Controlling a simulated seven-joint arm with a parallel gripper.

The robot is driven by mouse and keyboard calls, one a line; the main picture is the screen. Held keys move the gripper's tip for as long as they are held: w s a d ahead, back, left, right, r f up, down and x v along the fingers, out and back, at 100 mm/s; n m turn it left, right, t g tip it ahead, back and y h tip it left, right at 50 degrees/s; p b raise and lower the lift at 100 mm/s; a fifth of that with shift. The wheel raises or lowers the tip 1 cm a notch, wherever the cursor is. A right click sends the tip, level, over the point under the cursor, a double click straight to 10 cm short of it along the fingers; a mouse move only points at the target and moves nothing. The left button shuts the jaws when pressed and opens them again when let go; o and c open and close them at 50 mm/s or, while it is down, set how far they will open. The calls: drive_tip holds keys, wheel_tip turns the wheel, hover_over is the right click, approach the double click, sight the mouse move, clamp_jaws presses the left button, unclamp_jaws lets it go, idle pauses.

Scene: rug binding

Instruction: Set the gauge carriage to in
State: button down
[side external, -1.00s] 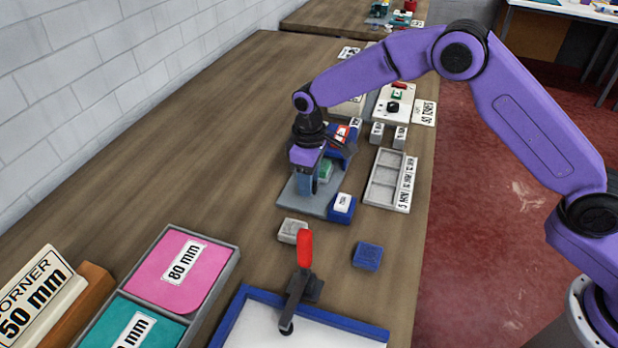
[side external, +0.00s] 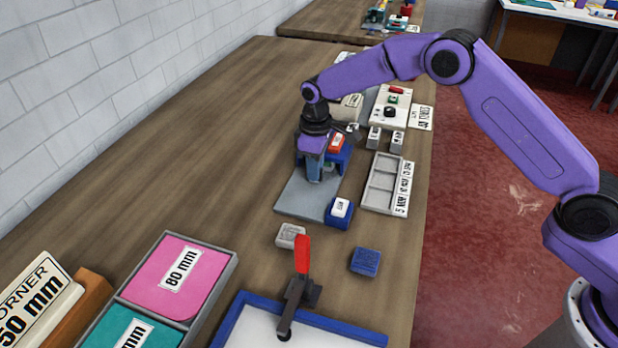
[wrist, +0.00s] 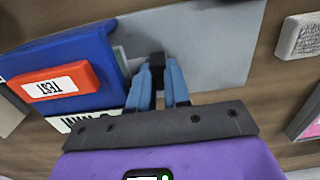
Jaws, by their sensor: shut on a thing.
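The gauge fixture has a grey base plate (side external: 300,195), with a blue housing (wrist: 75,60) at its far end. My gripper (wrist: 160,75) points down over the plate, close beside the housing. Its blue fingers are closed on a small black piece (wrist: 157,59), apparently the carriage's grip. The rest of the carriage is mostly hidden by my fingers and wrist. A pale lettered strip (wrist: 80,122) lies beside the housing, partly covered by my gripper.
A blue block with a white label (side external: 340,208) stands at the plate's near corner. A grey compartment tray (side external: 367,207) lies to the right. A grey block (side external: 290,236), a blue block (side external: 366,261) and a red-handled clamp (side external: 302,256) are nearer. The table left of the plate is clear.

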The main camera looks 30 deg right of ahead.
drive_tip(key=shift+w+d, duration=0.3)
drive_tip(key=c, duration=1.1)
unclamp_jaws()
drive_tip(key=shift+d, duration=0.1)
drive_tip(key=s+a, duration=0.5)
drive_tip(key=shift+a+r, duration=0.15)
drive_tip(key=shift+r, duration=0.2)
wheel_tip(320, 180, up, 16)
drive_tip(key=shift+n, duration=0.9)
drive_tip(key=shift+s+d+r, duration=0.35)
drive_tip(key=shift+s+d, duration=0.75)
drive_tip(key=shift+s, duration=2)
drive_tip(key=shift+s+d+r, duration=0.35)
drive_tip(key=shift+s+d, duration=0.7)
drive_tip(key=shift+s, duration=2.1)
drive_tip(key=shift+s+d+r, duration=0.35)
drive_tip(key=shift+s+d, duration=0.75)
drive_tip(key=shift+s, duration=2)
